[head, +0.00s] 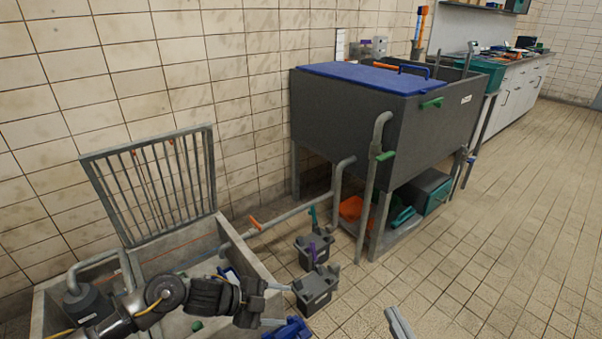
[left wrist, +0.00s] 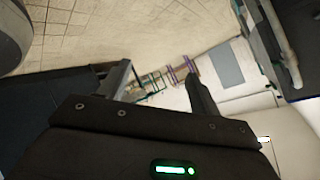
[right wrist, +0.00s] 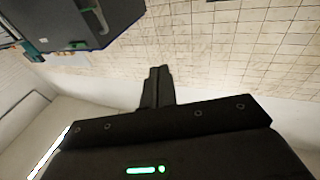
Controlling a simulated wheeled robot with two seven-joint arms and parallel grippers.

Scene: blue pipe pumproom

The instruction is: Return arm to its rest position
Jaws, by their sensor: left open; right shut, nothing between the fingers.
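My left arm comes in from the lower left in the head view, reaching over the concrete pit. Its gripper (head: 276,305) is open and empty, with its two pale fingertips apart beside the small dark boxes on the floor. In the left wrist view the fingers (left wrist: 160,88) stand apart with nothing between them. My right gripper (head: 398,322) shows only as a pale tip at the bottom edge of the head view. In the right wrist view its fingers (right wrist: 157,86) are together and empty. The rest of my right arm is out of the head view.
A concrete pit (head: 247,262) with a raised metal grate (head: 150,185) is at the left. Two dark boxes (head: 314,290) (head: 314,252) stand beside it. A large grey tank (head: 340,110) with a blue lid (head: 365,77) stands behind. The tiled floor at right is clear.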

